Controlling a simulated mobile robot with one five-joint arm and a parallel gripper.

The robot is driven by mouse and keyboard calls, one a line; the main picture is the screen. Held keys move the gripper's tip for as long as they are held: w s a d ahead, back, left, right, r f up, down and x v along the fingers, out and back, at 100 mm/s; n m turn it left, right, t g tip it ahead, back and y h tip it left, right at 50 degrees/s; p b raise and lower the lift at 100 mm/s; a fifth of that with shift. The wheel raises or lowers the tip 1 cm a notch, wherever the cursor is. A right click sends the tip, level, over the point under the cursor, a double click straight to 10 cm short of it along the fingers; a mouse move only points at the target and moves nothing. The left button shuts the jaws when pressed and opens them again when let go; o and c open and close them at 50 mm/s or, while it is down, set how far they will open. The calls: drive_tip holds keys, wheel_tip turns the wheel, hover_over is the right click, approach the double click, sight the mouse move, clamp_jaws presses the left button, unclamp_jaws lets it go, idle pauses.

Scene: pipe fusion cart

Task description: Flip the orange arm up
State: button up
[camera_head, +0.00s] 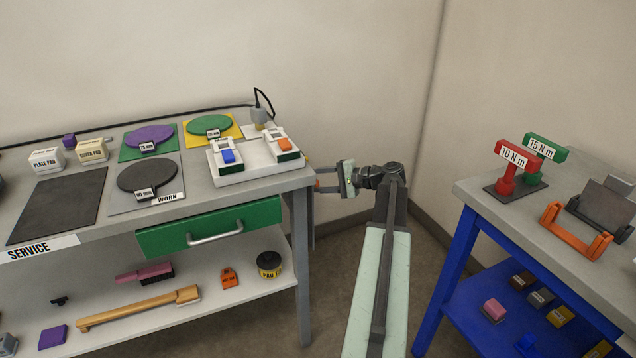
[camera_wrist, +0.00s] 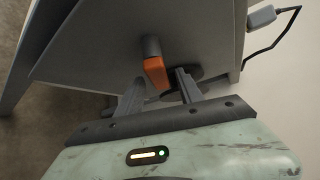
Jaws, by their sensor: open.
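The orange arm (camera_wrist: 156,73) is a short orange piece on a grey stub at the end side of the service cart, in the wrist view. In the head view only a small bit of orange (camera_head: 318,183) shows beside the cart's right end. My gripper (camera_wrist: 160,84) is open, with one finger on each side of the orange piece. I cannot tell whether either finger touches it. In the head view my gripper (camera_head: 318,180) reaches left toward the cart's end, just below the top's level.
The service cart (camera_head: 190,192) bears pads, discs and a white device (camera_head: 255,158); its green drawer (camera_head: 210,226) is shut. A dark round part (camera_wrist: 183,82) lies behind my right finger. A blue-legged bench (camera_head: 510,222) with an orange cradle (camera_head: 573,237) stands right. Floor between is clear.

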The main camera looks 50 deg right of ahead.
clamp_jaws()
idle(1.3)
